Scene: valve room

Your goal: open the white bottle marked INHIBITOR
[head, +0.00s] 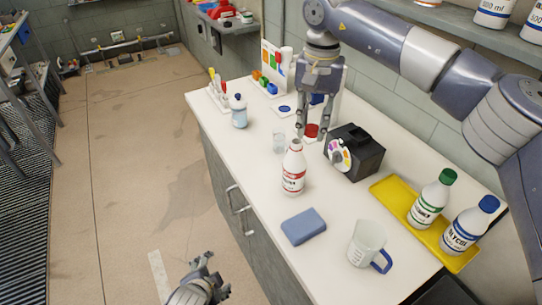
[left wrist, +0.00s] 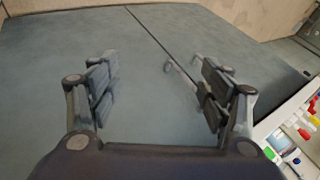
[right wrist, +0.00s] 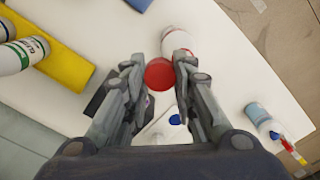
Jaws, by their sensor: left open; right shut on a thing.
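The white INHIBITOR bottle (head: 293,172), with a red-edged label, stands upright on the white counter. Its top shows no cap, only a reddish ring at the neck. My right gripper (head: 312,131) is above and just behind the bottle, shut on a red cap (right wrist: 159,74). The cap is apart from the bottle in the head view. The bottle also shows partly behind the cap in the right wrist view (right wrist: 177,42). My left gripper (head: 206,276) is open and empty, low beside the counter; its wrist view shows the grey cabinet front between the fingers.
A black box with a coloured dial (head: 358,152) stands right of the bottle. A blue sponge (head: 303,226), a mug (head: 366,245) and a yellow tray (head: 392,190) with two bottles are nearer me.

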